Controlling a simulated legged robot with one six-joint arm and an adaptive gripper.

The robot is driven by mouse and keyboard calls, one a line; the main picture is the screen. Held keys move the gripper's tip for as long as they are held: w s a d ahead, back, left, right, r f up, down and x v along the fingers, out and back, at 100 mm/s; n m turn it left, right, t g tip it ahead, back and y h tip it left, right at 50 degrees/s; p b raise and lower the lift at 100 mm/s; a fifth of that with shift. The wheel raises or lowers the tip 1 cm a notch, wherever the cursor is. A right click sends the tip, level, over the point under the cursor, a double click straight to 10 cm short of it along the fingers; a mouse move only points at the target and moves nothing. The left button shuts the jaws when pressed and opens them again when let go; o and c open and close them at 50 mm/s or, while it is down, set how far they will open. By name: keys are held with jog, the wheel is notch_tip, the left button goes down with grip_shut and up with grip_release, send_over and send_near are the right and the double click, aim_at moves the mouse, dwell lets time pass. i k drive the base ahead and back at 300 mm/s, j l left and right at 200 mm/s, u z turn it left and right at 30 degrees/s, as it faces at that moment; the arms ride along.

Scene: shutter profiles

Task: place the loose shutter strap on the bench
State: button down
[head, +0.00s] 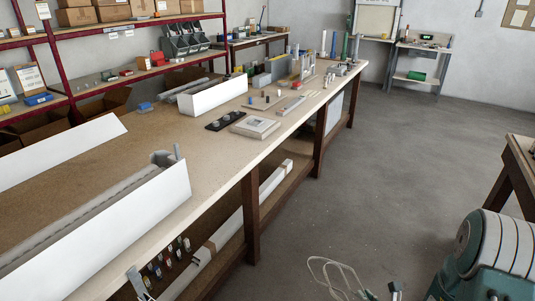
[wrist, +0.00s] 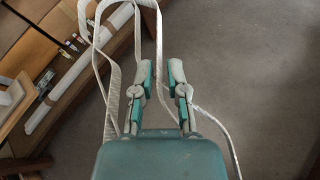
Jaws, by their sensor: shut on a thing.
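The loose strap (head: 335,272) is a pale, thin band hanging in loops at the bottom of the head view, in front of the bench's side. In the wrist view the strap (wrist: 110,85) passes between the fingers of my gripper (wrist: 162,75), which is closed on it. Its loops spread to the left, and one end trails down to the right. My gripper is only partly in the head view, low in the frame. The long bench (head: 95,178) has a pale tan top and stands to the left of my gripper, which is off its edge, over the floor.
White shutter profiles (head: 110,230) lie on the near end of the bench. A white box profile (head: 213,97), a black part (head: 225,120) and a grey plate (head: 255,127) are farther along. Bare top lies between them. A lower shelf holds long profiles (head: 220,235). Open grey floor (head: 390,180) is on the right.

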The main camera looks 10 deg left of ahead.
aim_at(206, 162)
jog(key=i+l+z, duration=0.1)
jog(key=i+z, duration=0.35)
jog(key=i, duration=0.2)
jog(key=i+u, duration=0.35)
jog(key=i+l+u, duration=0.45)
jog(key=i+u, duration=0.15)
jog(key=u, duration=0.15)
jog(key=i+l+u, duration=0.2)
jog(key=u, duration=0.25)
jog(key=i+l+u, duration=0.2)
jog(key=u, duration=0.2)
jog(key=l, duration=0.1)
